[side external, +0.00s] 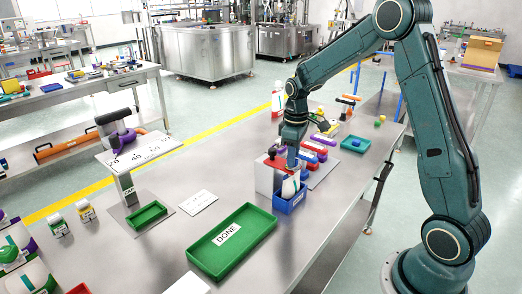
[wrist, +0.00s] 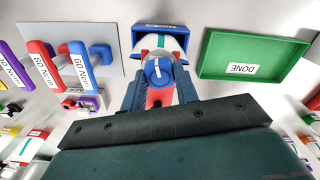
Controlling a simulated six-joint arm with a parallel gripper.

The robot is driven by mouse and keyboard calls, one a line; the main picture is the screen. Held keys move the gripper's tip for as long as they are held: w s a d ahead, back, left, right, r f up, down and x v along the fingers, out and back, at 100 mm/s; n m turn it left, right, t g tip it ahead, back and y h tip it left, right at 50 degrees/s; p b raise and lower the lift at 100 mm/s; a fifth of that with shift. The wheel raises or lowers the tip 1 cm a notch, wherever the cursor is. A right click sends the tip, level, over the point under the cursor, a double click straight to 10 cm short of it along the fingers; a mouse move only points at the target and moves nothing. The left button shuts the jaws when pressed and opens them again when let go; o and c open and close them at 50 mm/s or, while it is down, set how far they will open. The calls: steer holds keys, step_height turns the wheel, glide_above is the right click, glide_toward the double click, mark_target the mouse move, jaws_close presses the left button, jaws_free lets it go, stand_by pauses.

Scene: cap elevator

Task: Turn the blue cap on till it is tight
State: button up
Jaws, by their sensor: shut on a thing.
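The blue cap (wrist: 157,70) has a white line on its top and shows between the fingers of my gripper (wrist: 160,84) in the wrist view. My gripper is shut on it. In the side view my gripper (side external: 292,155) points down over the white bottle (side external: 289,187) in the blue holder (side external: 288,206). The cap cannot be made out there. Whether the cap is fully seated on the bottle is hidden.
A green tray marked DONE (side external: 207,258) lies in front on the steel table; it also shows in the wrist view (wrist: 285,72). Red and blue handles marked in Ncm (wrist: 45,65) stand beside the holder. A small teal tray (side external: 355,146) lies farther back.

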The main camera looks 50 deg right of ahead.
steer(key=m, duration=0.7)
steer(key=shift+m, duration=0.3)
steer(key=m, duration=1)
steer(key=shift+m, duration=0.4)
steer(key=m, duration=0.3)
steer(key=shift+m, duration=0.3)
steer(key=m, duration=0.7)
steer(key=shift+m, duration=0.5)
stand_by(1.0)
stand_by(0.6)
